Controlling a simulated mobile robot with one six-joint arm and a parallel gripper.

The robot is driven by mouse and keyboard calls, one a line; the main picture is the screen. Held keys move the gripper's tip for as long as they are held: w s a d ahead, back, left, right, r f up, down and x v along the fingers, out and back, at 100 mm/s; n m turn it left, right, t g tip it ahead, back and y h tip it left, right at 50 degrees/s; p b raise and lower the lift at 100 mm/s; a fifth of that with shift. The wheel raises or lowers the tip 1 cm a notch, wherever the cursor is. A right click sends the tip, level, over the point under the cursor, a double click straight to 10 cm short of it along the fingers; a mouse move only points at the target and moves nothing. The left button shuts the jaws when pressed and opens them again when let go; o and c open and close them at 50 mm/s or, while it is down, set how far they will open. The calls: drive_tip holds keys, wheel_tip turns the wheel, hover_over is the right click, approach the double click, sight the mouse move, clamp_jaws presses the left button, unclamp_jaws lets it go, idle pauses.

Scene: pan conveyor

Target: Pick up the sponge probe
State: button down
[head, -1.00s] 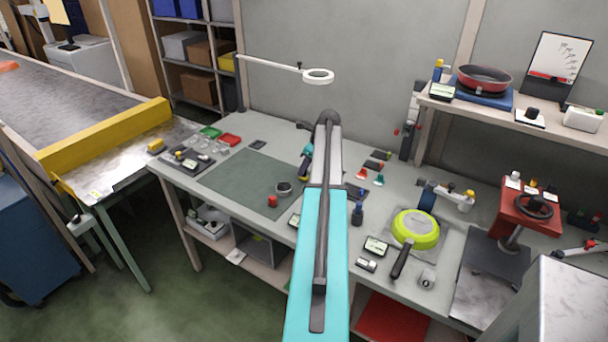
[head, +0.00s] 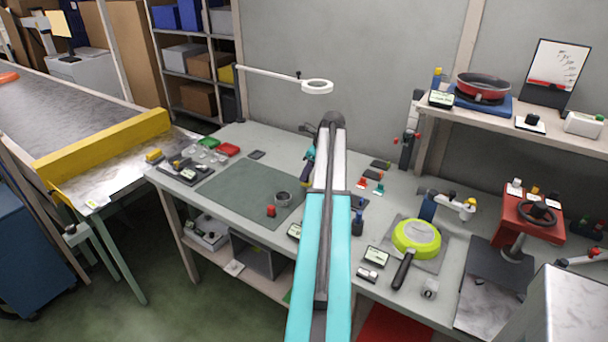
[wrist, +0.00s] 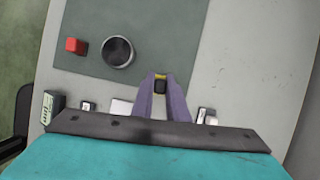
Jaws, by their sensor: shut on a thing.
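My gripper (wrist: 160,90) has its two purple fingers closed on a small dark thing with a yellow edge, which I take to be the sponge probe (wrist: 160,86). Only its end shows between the fingertips in the wrist view; the fingers hide the rest. In the head view my arm covers most of the gripper, and the held thing cannot be made out. The gripper is over the bench, near the right edge of the dark green mat (wrist: 80,17). I cannot tell its exact height over the surface.
A dark round cup (wrist: 118,52) and a red block (wrist: 76,46) are on the mat. A green pan (head: 416,238) lies on the bench at right, near a red stand (head: 530,215). A ring lamp (head: 317,87) reaches over the back. The mat's left part is clear.

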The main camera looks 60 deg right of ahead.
drive_tip(key=s+a+b, duration=0.1)
drive_tip(key=s+a, duration=0.2)
drive_tip(key=s, duration=0.2)
drive_tip(key=s+a+r+b, duration=0.1)
drive_tip(key=s+a, duration=0.2)
drive_tip(key=s, duration=0.3)
drive_tip(key=shift+s+a+b, duration=0.25)
drive_tip(key=shift+a+b, duration=0.05)
drive_tip(key=shift+a, duration=0.05)
drive_tip(key=shift+r, duration=0.1)
